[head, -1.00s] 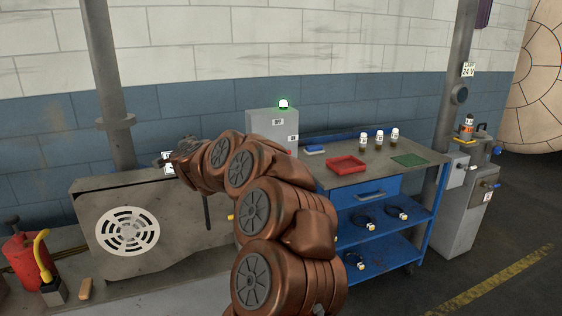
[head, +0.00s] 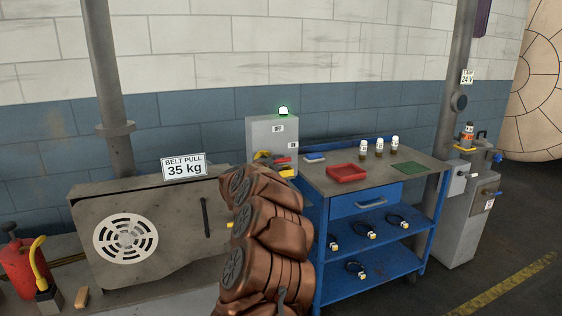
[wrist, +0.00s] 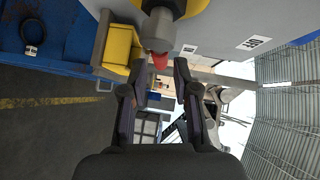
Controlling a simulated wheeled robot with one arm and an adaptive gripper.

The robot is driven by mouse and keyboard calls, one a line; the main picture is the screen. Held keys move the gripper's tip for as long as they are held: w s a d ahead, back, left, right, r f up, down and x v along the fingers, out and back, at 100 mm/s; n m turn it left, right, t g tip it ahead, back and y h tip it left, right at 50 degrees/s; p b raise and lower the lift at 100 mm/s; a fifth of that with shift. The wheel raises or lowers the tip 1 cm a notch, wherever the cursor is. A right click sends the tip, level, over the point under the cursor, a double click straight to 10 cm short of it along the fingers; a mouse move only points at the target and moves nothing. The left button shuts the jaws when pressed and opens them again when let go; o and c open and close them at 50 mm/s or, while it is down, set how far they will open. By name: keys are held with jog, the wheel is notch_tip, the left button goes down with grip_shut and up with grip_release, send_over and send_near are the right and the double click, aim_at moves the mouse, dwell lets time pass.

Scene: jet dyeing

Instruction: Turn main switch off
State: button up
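The grey switch cabinet (head: 262,130) stands by the wall with a green lamp (head: 283,110) lit on top. The main switch, with yellow (head: 262,155) and red parts, is on its front, partly hidden by my arm. In the wrist view, the switch shows at the top as a grey hub on yellow (wrist: 158,32) with a red handle (wrist: 160,61). My gripper (wrist: 160,72) is open, its fingers apart, one on either side of the handle's end in the picture. I cannot tell whether they touch it. An "OFF" label (wrist: 254,43) is on the cabinet face to the right.
A blue trolley (head: 325,225) with a red tray (head: 346,172), several bottles and cable loops stands right of the cabinet. A grey belt guard (head: 180,225) with a "BELT PULL 35 kg" sign (head: 184,166) is at left. Open floor lies at lower right.

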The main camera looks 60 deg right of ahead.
aim_at(279, 162)
jog(key=shift+p+x, duration=0.45)
jog(key=shift+x, duration=1.85)
grip_shut()
